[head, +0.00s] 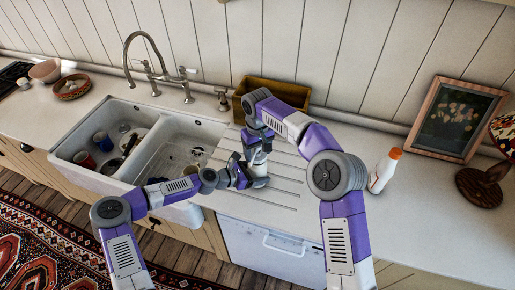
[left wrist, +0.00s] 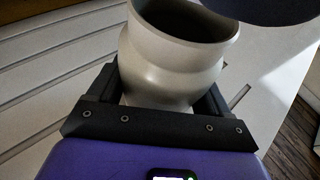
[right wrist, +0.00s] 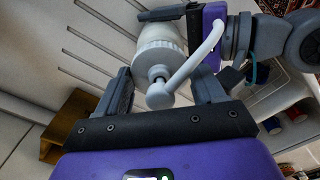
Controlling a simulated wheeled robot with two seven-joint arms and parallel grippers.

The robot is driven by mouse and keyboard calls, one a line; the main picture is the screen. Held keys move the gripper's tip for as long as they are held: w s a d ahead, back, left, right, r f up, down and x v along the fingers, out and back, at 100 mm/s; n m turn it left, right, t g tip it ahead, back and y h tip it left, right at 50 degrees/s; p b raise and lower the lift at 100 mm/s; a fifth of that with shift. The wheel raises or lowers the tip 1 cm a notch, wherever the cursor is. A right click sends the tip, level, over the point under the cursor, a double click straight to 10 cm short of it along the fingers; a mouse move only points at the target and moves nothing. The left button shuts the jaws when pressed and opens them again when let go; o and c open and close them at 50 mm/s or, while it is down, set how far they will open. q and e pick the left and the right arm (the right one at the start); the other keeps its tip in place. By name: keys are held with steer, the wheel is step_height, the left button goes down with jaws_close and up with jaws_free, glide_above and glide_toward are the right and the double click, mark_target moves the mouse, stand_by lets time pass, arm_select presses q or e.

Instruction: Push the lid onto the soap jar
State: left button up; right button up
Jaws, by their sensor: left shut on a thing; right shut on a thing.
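The soap jar (left wrist: 172,65) is cream and bulging, with an open round mouth and dark inside in the left wrist view. My left gripper (head: 243,177) is shut on its lower body. The jar (head: 260,170) shows small in the head view, over the grooved drainboard. The lid (right wrist: 158,62) is white, with a ridged collar and a bent pump spout. My right gripper (right wrist: 160,92) is shut on it, with fingers on both sides. In the right wrist view the lid overlaps the jar; the left wrist view shows the mouth uncovered. The gap between them is hard to judge.
A double sink (head: 68,150) with cups in it lies to the left. A wooden box (head: 280,91) stands behind my grippers. A white bottle with an orange cap (head: 384,171), a picture frame (head: 457,118) and a lamp (head: 480,187) stand to the right. The front right counter is clear.

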mark_target(257, 157)
stand_by(0.5)
steer(key=shift+f, duration=0.9)
steer(key=shift+f, duration=0.6)
steer(key=o, duration=1)
steer(key=shift+o, duration=0.5)
steer(key=shift+a, duration=0.1)
steer(key=shift+s+a, duration=0.1)
